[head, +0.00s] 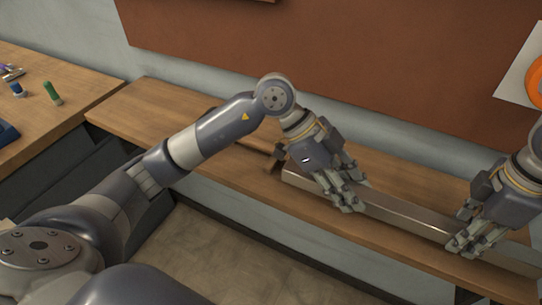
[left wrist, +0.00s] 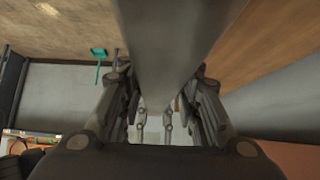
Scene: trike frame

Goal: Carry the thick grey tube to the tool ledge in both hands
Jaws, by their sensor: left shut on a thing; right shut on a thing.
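The thick grey tube (head: 405,213) is a long, straight, square-edged bar running from centre to lower right in the head view. My left gripper (head: 348,196) is shut on it near its left end. My right gripper (head: 472,243) is shut on it further right. The tube lies over the wooden tool ledge (head: 150,110) along the wall; I cannot tell whether it touches the ledge. In the left wrist view the tube (left wrist: 175,40) passes between the fingers of my left gripper (left wrist: 160,105). The tube's right end is hidden or out of view.
A dark bracket-like piece (head: 275,160) is by the tube's left end. A brown board (head: 300,60) covers the wall behind. A workbench (head: 50,115) at the left carries a green-handled tool (head: 52,93) and other small items. The ledge's left part is clear.

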